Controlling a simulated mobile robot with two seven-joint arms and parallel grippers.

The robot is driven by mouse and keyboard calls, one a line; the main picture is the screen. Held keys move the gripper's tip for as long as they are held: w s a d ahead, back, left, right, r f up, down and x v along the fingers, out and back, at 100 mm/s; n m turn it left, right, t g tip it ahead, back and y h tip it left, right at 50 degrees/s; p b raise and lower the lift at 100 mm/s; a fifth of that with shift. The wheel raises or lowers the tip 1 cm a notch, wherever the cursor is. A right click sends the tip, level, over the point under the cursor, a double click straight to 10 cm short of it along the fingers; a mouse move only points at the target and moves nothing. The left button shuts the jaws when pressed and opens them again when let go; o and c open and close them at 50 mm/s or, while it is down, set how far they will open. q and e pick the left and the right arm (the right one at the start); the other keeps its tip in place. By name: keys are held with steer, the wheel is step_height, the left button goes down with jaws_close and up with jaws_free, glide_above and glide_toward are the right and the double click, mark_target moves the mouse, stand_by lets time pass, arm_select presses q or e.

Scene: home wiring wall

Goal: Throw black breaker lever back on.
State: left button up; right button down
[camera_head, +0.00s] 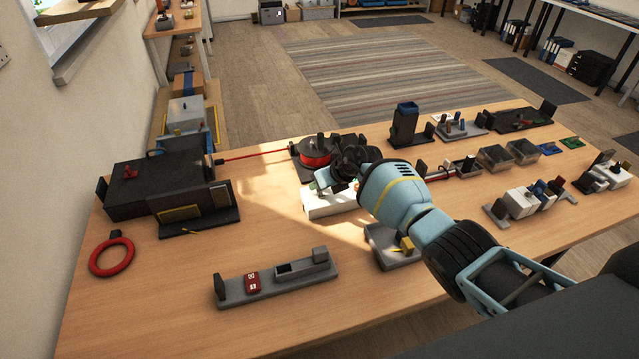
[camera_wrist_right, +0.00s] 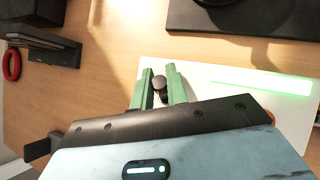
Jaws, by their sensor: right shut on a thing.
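The black breaker lever (camera_wrist_right: 159,84) shows in the right wrist view as a dark rounded knob between my green fingers. It rises from a white breaker panel (camera_wrist_right: 222,78) with a glowing green strip (camera_wrist_right: 262,82). In the head view the white panel (camera_head: 328,206) lies on the table, partly covered by my right arm. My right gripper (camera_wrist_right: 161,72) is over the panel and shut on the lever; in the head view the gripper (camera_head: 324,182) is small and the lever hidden. The lever's exact tilt cannot be told. My left gripper is not in view.
A dark reel with red cable (camera_head: 315,155) stands just behind the panel. A black box (camera_head: 150,187) and a red ring (camera_head: 111,257) are at left. A grey holder with a red block (camera_head: 253,283) lies in front.

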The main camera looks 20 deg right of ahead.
stand_by(0.4)
steer(key=c, duration=1.5)
jaws_free()
steer(key=shift+o, duration=0.6)
